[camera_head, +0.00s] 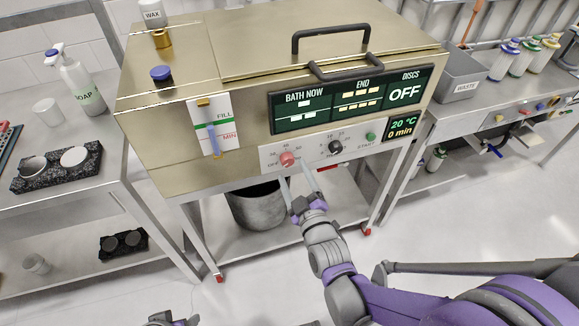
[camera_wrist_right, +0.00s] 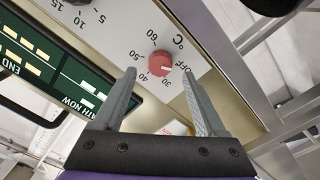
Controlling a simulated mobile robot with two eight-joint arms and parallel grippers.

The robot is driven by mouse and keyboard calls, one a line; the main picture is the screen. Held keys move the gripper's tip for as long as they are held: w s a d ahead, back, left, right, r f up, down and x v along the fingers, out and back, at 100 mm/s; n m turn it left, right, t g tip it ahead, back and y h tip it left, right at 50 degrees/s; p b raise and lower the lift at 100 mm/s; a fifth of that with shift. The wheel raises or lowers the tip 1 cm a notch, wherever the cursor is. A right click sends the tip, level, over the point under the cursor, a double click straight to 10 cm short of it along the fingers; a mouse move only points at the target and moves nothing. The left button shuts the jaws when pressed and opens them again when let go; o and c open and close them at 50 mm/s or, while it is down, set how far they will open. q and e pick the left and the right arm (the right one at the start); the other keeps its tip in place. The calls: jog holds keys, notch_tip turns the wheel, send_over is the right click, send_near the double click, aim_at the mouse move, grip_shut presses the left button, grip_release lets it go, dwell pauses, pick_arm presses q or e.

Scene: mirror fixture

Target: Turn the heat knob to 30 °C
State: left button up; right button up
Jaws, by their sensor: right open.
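The red heat knob (camera_head: 287,159) is on the front panel of the gold bath unit. In the right wrist view, the knob (camera_wrist_right: 159,64) sits among printed marks 30, 40, 50, 60 °C and OFF; its pale mark seems to face OFF, but is small. The display (camera_head: 402,127) reads 20 °C and 0 min. My right gripper (camera_head: 295,173) is open just below and in front of the knob. In the wrist view its fingertips (camera_wrist_right: 159,70) lie either side of the knob, apart from it. My left gripper (camera_head: 174,318) is partly cut off at the bottom edge.
A black timer knob (camera_head: 335,147) and green start button (camera_head: 370,136) are right of the heat knob. A grey bucket (camera_head: 257,207) stands beneath the unit. A side table with a soap bottle (camera_head: 82,88) is at left; a waste bin (camera_head: 467,75) is at right.

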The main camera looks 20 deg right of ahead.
aim_at(288, 163)
jog(key=shift+w, duration=1.8)
grip_shut()
